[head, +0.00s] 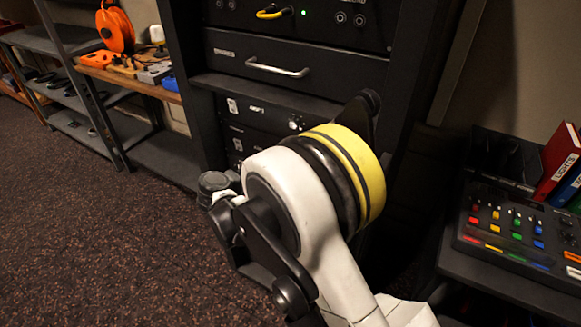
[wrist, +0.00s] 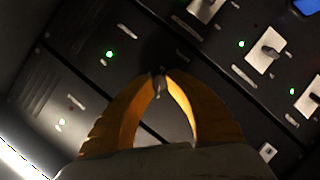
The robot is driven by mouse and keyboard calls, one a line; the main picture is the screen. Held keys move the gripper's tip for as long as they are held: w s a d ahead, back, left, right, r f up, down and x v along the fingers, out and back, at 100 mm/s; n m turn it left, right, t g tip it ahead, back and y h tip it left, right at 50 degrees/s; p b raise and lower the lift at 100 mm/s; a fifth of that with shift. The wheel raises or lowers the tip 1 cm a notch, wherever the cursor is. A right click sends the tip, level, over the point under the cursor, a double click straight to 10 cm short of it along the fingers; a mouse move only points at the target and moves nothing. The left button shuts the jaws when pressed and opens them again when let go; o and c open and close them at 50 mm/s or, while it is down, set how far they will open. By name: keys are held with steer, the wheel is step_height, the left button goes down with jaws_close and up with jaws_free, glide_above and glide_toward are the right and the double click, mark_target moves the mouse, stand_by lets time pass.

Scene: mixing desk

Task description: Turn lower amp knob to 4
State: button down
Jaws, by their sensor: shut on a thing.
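In the wrist view, my gripper (wrist: 159,77) has its two orange fingers closed together at the tips on a small grey knob (wrist: 157,89) on a dark amp panel (wrist: 125,75). Most of the knob is hidden by the fingertips and shadow, and I cannot read its setting. In the head view, the black amp units (head: 254,110) sit low in the rack, with one small light knob (head: 295,124) showing. My arm covers the lower right of these units and hides my fingertips there.
Other panels in the wrist view carry switches on white plates (wrist: 264,50) and green lights (wrist: 110,54). Above the amps is a drawer with a metal handle (head: 277,68). A mixing desk (head: 520,230) stands at right and a shelf bench (head: 130,75) at left. Carpet is clear at lower left.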

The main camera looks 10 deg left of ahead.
steer(key=shift+w+r, duration=0.1)
steer(key=c, duration=1.2)
jaws_free()
steer(key=shift+c, duration=0.2)
steer(key=v, duration=1.2)
